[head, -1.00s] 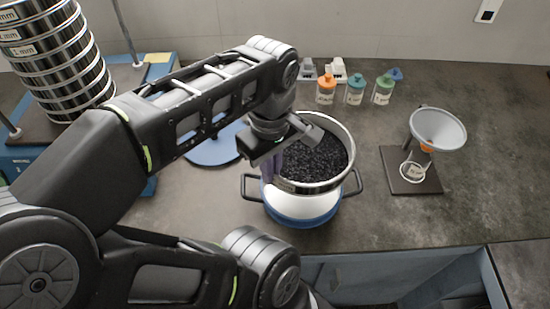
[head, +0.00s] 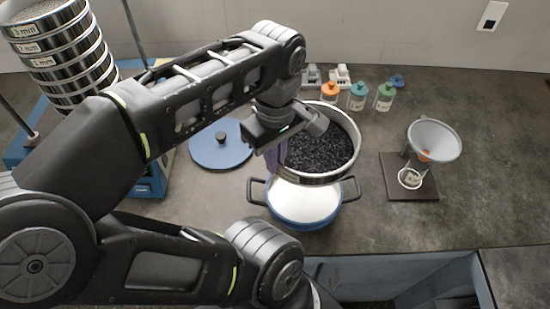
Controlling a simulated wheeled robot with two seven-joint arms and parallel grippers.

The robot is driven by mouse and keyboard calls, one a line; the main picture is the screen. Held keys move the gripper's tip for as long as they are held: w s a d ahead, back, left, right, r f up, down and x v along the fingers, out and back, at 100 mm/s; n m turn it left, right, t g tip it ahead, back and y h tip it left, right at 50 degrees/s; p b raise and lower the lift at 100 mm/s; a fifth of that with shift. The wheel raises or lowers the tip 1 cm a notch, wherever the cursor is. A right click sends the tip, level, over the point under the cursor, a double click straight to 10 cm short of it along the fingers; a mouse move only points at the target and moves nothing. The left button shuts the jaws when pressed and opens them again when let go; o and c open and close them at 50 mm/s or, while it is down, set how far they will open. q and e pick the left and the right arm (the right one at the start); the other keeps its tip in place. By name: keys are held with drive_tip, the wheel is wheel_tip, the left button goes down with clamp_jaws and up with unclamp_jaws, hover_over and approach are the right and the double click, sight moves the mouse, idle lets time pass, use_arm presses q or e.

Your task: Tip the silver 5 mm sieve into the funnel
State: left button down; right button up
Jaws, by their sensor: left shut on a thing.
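The silver sieve (head: 343,177) is full of dark granules and hangs roughly level above a blue-and-white pot. My left gripper (head: 279,158) is shut on the sieve's left side; its fingertips are partly hidden by the gripper body and a purple piece there. The funnel (head: 433,139) is a grey cone in a stand on a dark base plate (head: 412,184), to the right of the sieve and apart from it. An orange part shows in its middle, and a labelled jar (head: 410,178) is under it. My right gripper is not in view.
The pot (head: 303,203) with two dark handles stands below the sieve. A blue lid (head: 221,146) lies to its left. Several capped bottles (head: 358,97) stand behind. A sieve stack (head: 66,62) is at the far left. The counter between pot and funnel is clear.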

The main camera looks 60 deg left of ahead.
use_arm(q)
wheel_tip(320, 180, up, 4)
drive_tip(key=p, duration=0.3)
drive_tip(key=shift+r, duration=0.2)
drive_tip(key=shift+w+d+f+b, duration=0.2)
drive_tip(key=shift+w+f+b, duration=0.2)
drive_tip(key=shift+f+b, duration=0.05)
drive_tip(key=shift+m, duration=0.7)
drive_tip(key=w+d, duration=0.1)
drive_tip(key=w, duration=0.1)
drive_tip(key=w+d+b, duration=0.1)
drive_tip(key=w, duration=0.1)
drive_tip(key=w+d+b, duration=0.1)
drive_tip(key=w, duration=0.1)
drive_tip(key=shift+w, duration=0.4)
drive_tip(key=w+d+m+p, duration=0.25)
drive_tip(key=w+d, duration=0.35)
drive_tip(key=w, duration=0.8)
drive_tip(key=w+d+m+p, duration=0.25)
drive_tip(key=w+d, duration=0.35)
drive_tip(key=w, duration=0.7)
drive_tip(key=shift+s+a+f+t+h+b, duration=0.3)
drive_tip(key=shift+f+t+h+b, duration=0.9)
drive_tip(key=shift+h, duration=2.15)
drive_tip(key=shift+s+a+f+t+h+b, duration=0.1)
drive_tip(key=shift+a+f+t+h+b, duration=0.4)
drive_tip(key=shift+t+h+b, duration=2.1)
drive_tip(key=shift+s+a+f+t+h+b, duration=0.1)
drive_tip(key=shift+a+f+t+h+b, duration=0.65)
drive_tip(key=shift+h, duration=3.3)
